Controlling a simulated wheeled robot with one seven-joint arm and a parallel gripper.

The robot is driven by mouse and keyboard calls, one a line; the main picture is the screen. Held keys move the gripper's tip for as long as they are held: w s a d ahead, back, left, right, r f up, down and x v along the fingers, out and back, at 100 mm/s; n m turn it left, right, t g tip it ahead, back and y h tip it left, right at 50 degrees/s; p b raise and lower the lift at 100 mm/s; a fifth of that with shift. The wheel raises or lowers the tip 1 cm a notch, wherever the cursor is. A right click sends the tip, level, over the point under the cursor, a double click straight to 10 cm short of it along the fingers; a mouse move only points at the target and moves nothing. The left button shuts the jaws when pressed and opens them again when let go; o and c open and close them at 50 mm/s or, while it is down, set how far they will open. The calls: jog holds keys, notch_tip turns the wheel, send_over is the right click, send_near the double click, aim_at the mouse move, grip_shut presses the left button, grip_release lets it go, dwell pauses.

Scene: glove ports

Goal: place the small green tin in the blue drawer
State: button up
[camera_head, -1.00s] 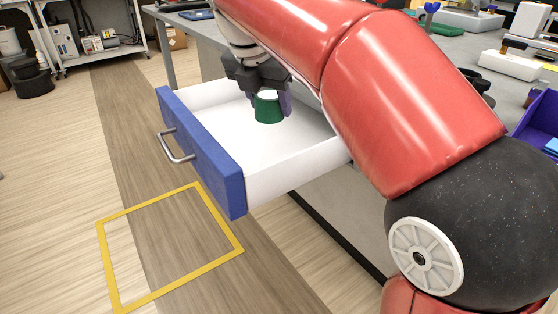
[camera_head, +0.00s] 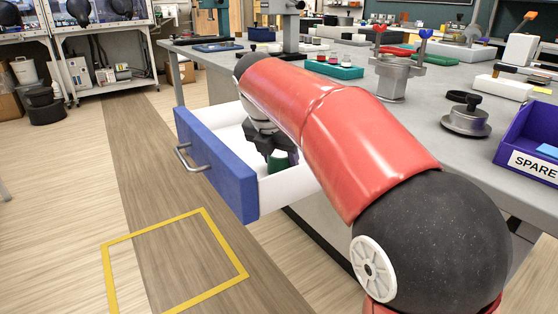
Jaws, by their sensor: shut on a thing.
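The blue drawer (camera_head: 213,160) is pulled out from under the grey bench, with a blue front, a metal handle (camera_head: 187,158) and white inner walls. My gripper (camera_head: 274,160) is down inside the drawer and shut on the small green tin (camera_head: 278,163). The tin looks upright, low in the drawer near its right side wall. I cannot tell whether its base touches the drawer floor. My red arm covers the back of the drawer and part of its inside.
A yellow floor outline (camera_head: 225,240) lies before the drawer.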

jog(key=shift+f, duration=0.1)
jog(key=o, duration=1)
jog(key=p+v, duration=0.3)
jog(key=v, duration=0.9)
jog(key=s+d+f+m+y, duration=0.1)
jog(key=s+d+f+m, duration=0.4)
jog(key=s+d+m, duration=0.6)
jog(key=s+d+f+m, duration=0.2)
jog(key=s+f+m, duration=0.2)
jog(key=m, duration=0.2)
jog(key=s+d+f+m+t, duration=0.1)
jog(key=s+d+f+m, duration=0.1)
jog(key=s+f+m, duration=0.2)
jog(key=s+d+f+m+y, duration=0.1)
jog(key=s+d+f+m, duration=0.1)
jog(key=f+m, duration=0.4)
jog(key=shift+s+d+f+m+t, duration=0.1)
jog(key=shift+s+d+m+t, duration=0.1)
jog(key=shift+s+m, duration=0.45)
jog(key=shift+s+d+f+m+t, duration=0.15)
jog(key=shift+s+m, duration=0.1)
jog(key=shift+m, duration=0.7)
